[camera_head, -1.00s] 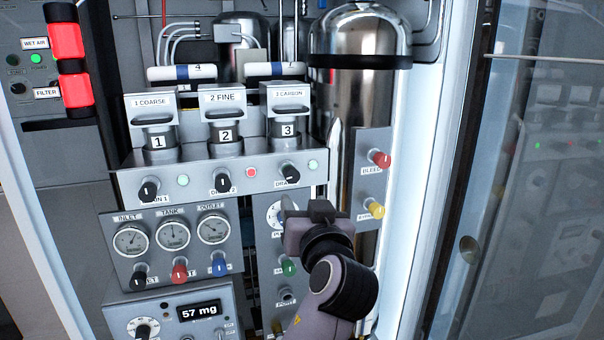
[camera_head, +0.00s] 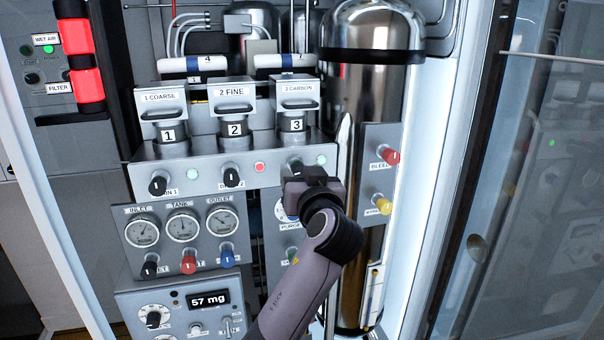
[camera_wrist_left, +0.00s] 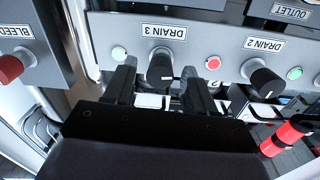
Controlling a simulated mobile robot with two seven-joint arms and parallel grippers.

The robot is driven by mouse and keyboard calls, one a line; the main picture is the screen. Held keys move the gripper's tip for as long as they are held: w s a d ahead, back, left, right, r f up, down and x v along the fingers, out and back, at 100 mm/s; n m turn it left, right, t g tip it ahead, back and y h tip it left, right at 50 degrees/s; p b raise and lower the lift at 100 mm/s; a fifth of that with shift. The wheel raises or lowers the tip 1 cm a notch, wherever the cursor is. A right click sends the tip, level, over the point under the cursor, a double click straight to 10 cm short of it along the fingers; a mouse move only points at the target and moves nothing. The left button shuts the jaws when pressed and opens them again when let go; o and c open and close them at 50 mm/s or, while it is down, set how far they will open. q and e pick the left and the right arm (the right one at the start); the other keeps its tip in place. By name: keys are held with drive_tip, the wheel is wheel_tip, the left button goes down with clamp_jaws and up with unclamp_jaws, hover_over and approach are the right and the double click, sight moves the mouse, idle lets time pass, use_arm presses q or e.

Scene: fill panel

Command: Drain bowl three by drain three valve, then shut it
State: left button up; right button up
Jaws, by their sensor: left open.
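Bowl three (camera_head: 292,124) hangs under the "3 CARBON" housing, right of bowls one and two. The drain three valve (camera_head: 295,166) is a black knob below it, partly hidden behind my gripper in the head view. In the left wrist view the drain three valve (camera_wrist_left: 160,70) shows its white pointer line and the "DRAIN 3" label (camera_wrist_left: 164,32). My left gripper (camera_head: 308,180) is open. In the wrist view its fingers (camera_wrist_left: 159,80) stand on either side of the knob, with gaps visible; contact is not evident. My right gripper is not in view.
A green light (camera_head: 321,160) and a red light (camera_head: 259,167) flank the drain three valve. The drain two knob (camera_head: 232,177) is to its left. Red bleed (camera_head: 391,156) and yellow (camera_head: 383,205) knobs stick out to the right. Gauges (camera_head: 182,227) sit lower left.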

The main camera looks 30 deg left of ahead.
use_arm(q)
clamp_jaws()
drive_tip(key=shift+m, duration=0.4)
drive_tip(key=m, duration=0.3)
drive_tip(key=shift+m, duration=0.4)
drive_tip(key=m, duration=0.5)
drive_tip(key=shift+r, duration=0.1)
drive_tip(key=m, duration=0.5)
drive_tip(key=shift+g, duration=0.3)
drive_tip(key=m, duration=0.4)
drive_tip(key=shift+m, duration=0.4)
